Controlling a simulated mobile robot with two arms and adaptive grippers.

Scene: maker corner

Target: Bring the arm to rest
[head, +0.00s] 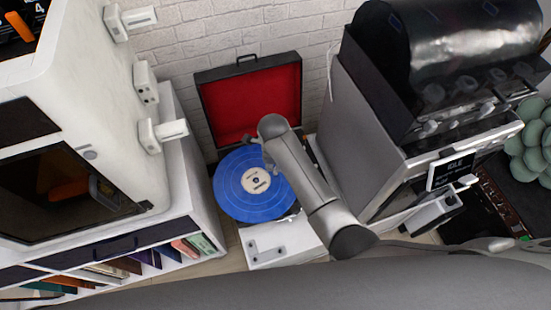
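The record player stands open on a white surface, with its red-lined lid (262,97) raised at the back. A blue record (233,199) with a pale label (257,180) lies on its platter. My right arm reaches over the right side of the record and deck. Only a small part of my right gripper (269,160) shows, over the record's upper edge. Its fingers are too small and covered to tell whether they are open or shut. I cannot make out the player's tonearm; my arm covers the deck's right side. My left gripper is not in view.
A white machine with a dark window (70,195) stands left, on a shelf unit (187,200) holding books. A grey machine with a screen reading IDLE (450,170) stands close on the right, with a plant (530,140) beyond. A brick wall (230,30) is behind.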

